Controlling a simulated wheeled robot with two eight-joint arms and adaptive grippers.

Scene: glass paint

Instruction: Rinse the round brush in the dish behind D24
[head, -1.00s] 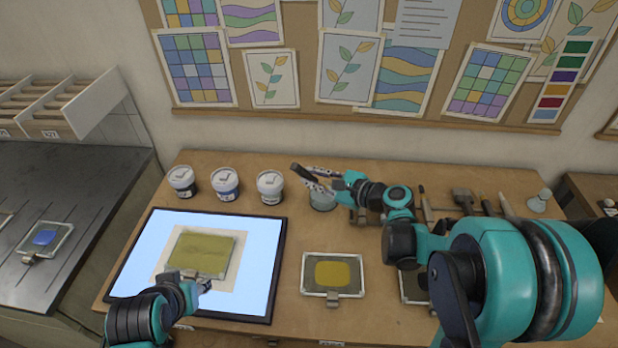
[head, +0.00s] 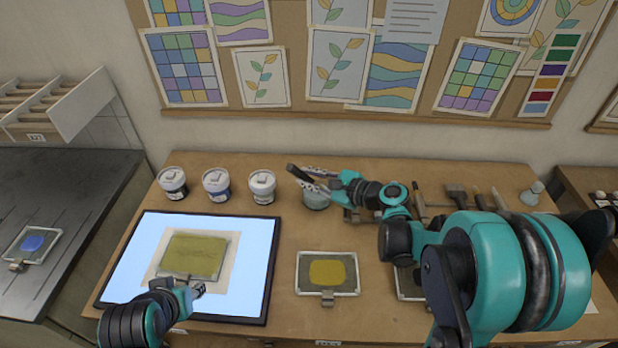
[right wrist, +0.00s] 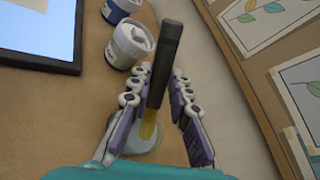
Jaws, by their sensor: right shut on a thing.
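My right gripper (head: 312,180) is shut on the round brush (head: 298,174) at the back of the workbench. The right wrist view shows the brush (right wrist: 163,68) between the finger pads, with a dark handle and a yellowish lower part. The pale rinse dish (head: 316,200) stands under the gripper. In the right wrist view the dish (right wrist: 143,143) is partly hidden behind the fingers and brush. I cannot tell whether the brush tip touches the dish's contents. My left gripper (head: 197,290) is near the front of the light pad; its finger state is unclear.
Several lidded jars, one of them blue-labelled (head: 217,185), stand left of the dish. An olive glass pane (head: 195,256) lies on the light pad (head: 245,288). A yellow-painted pane (head: 343,290) lies in front of the dish. Tools (head: 480,200) lie at right.

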